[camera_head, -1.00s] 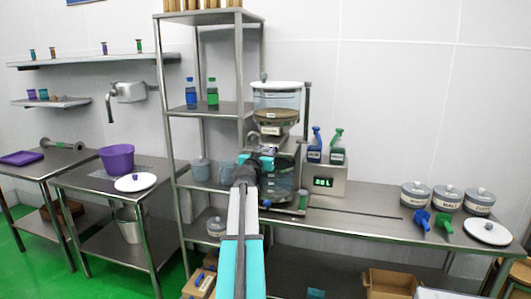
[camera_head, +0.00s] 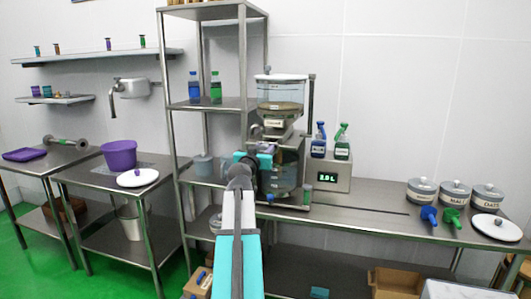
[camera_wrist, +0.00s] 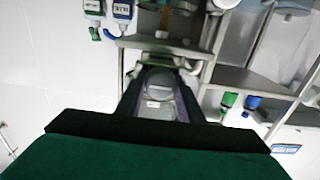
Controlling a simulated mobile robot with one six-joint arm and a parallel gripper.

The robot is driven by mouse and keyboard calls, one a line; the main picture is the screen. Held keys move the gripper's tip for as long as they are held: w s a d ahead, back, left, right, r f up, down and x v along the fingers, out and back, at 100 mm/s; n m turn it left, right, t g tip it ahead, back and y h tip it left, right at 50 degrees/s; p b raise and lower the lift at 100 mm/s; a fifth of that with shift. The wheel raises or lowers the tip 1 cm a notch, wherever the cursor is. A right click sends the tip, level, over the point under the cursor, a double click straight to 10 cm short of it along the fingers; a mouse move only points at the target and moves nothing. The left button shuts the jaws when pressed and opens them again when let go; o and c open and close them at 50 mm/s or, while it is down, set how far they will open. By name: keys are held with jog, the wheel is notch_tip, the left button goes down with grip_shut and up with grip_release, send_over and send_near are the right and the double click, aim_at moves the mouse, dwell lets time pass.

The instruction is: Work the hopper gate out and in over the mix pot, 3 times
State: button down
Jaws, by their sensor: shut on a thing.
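The clear hopper (camera_head: 283,92) with a pale lid and brown contents is mounted above the bench in the head view. My gripper (camera_head: 253,158), with teal finger parts, is just below and left of the hopper's outlet. It is shut on the hopper gate, whose grip is mostly hidden by the fingers. A thin piece of the gate (camera_head: 267,147) seems to show under the outlet. The clear mix pot (camera_head: 287,176) stands below, partly behind my arm. In the wrist view my dark fingers (camera_wrist: 160,78) frame a grey labelled part.
A display box (camera_head: 328,177) right of the pot seems to read 2.0 L. A steel shelf rack (camera_head: 207,104) is close on the left. The bench is clear toward the labelled jars (camera_head: 421,190).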

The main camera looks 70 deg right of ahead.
jog(key=shift+a+f, duration=0.1)
jog(key=shift+f, duration=0.05)
jog(key=c, duration=1.4)
grip_release()
jog(key=shift+a, duration=0.1)
jog(key=shift+c, duration=0.2)
jog(key=shift+o, duration=0.7)
jog(key=shift+a, duration=0.1)
jog(key=shift+a, duration=0.1)
jog(key=a+b, duration=0.4)
jog(key=a, duration=0.9)
jog(key=shift+s+a+b, duration=0.15)
jog(key=shift+s+b, duration=0.2)
jog(key=shift+s, duration=0.05)
jog(key=shift+o, duration=0.2)
